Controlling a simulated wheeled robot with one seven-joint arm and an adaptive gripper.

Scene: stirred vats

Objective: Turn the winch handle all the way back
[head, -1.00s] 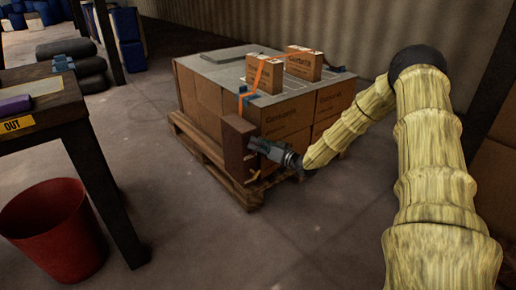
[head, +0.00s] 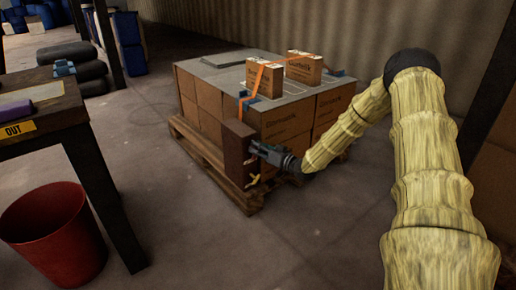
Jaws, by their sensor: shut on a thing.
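A dark brown upright block (head: 238,150), which seems to bear the winch, stands at the near corner of the loaded pallet. An orange strap (head: 243,108) runs down to it from the top of the load. My gripper (head: 257,149) is at the block's right side, level with its upper half, and is shut on what appears to be the winch handle. The handle is too small and too covered by the fingers to make out, so its angle cannot be told. A small yellow piece (head: 253,180) shows low on the block, below my gripper.
Cartons (head: 288,124) are stacked on a wooden pallet (head: 205,160), with two smaller boxes (head: 302,68) on top. A table (head: 50,125) with an OUT label and a red bin (head: 55,235) stand at left. The floor between bin and pallet is clear.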

